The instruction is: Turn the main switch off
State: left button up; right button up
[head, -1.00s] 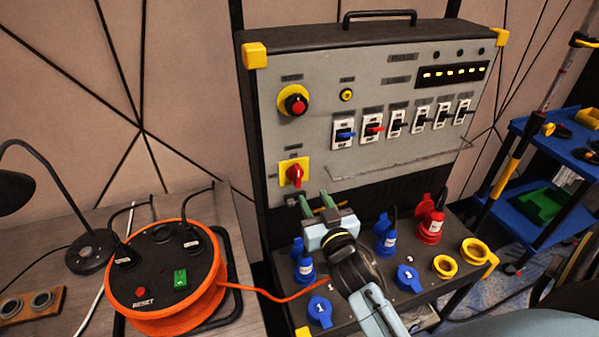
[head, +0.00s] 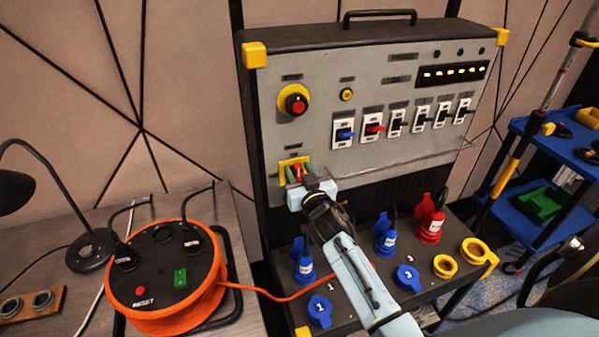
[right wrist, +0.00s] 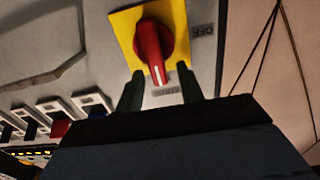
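The main switch is a red rotary knob (head: 297,171) on a yellow plate (head: 283,163) at the lower left of the grey panel. In the right wrist view the red knob (right wrist: 153,50) has a white line pointing toward the gripper, at a partly hidden label; an OFF label (right wrist: 203,30) is beside the plate. My right gripper (head: 300,175) is open at the switch. Its green fingertips (right wrist: 160,84) stand on either side of the knob's handle end, with gaps visible. I cannot tell whether either touches the plate. My left gripper is not in view.
Above the switch is a red emergency button (head: 298,105) on a yellow base. A row of breakers (head: 397,122) lies to the right. Blue plugs (head: 304,268) and a red plug (head: 431,228) stand on the ledge below. An orange cable reel (head: 165,280) sits at left.

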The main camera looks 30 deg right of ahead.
grip_shut()
jog(key=shift+n, duration=0.3)
jog(key=n, duration=0.2)
jog(key=shift+w+a+f+n, duration=0.1)
jog(key=shift+a+n, duration=0.3)
jog(key=shift+w+a+f+n+b, duration=0.1)
jog(key=shift+a+f+n+b, duration=0.35)
jog(key=shift+n, duration=2)
jog(key=shift+w+a+f+n+b, duration=0.1)
jog(key=shift+a+f+n+b, duration=0.4)
jog(key=shift+n, duration=2)
jog(key=shift+w+a+f+n+b, duration=0.15)
jog(key=shift+f+n+b, duration=0.55)
jog(key=shift+n, duration=1.75)
jog(key=shift+s+r, duration=0.1)
